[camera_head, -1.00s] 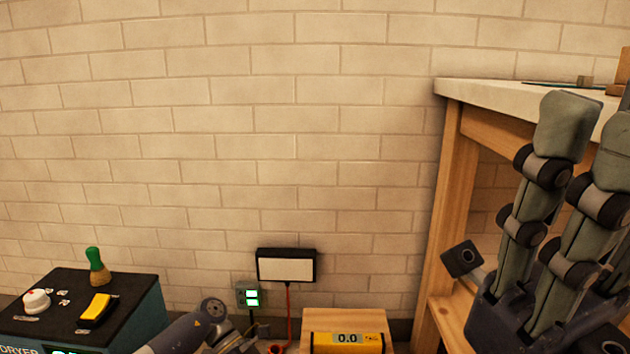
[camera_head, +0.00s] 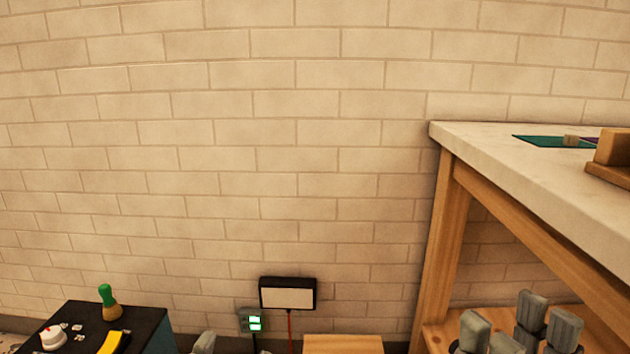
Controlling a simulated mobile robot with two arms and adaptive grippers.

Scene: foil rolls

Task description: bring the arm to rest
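My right gripper (camera_head: 519,328) is at the bottom right, in front of the wooden bench frame. Its grey fingertips point up and stand apart with nothing between them, so it looks open and empty. Its palm and arm are below the picture's edge. A small grey tip (camera_head: 204,342) at the bottom edge, left of centre, seems to be part of my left arm or gripper. Too little of it shows to tell its state. No foil roll can be made out.
A pale-topped bench (camera_head: 500,147) stands at right, with a teal mat (camera_head: 540,141) and a wooden block (camera_head: 613,147) on it. A dark machine (camera_head: 140,320) with a green-handled brush (camera_head: 107,299) is at lower left. A wooden box top (camera_head: 343,344) is at bottom centre.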

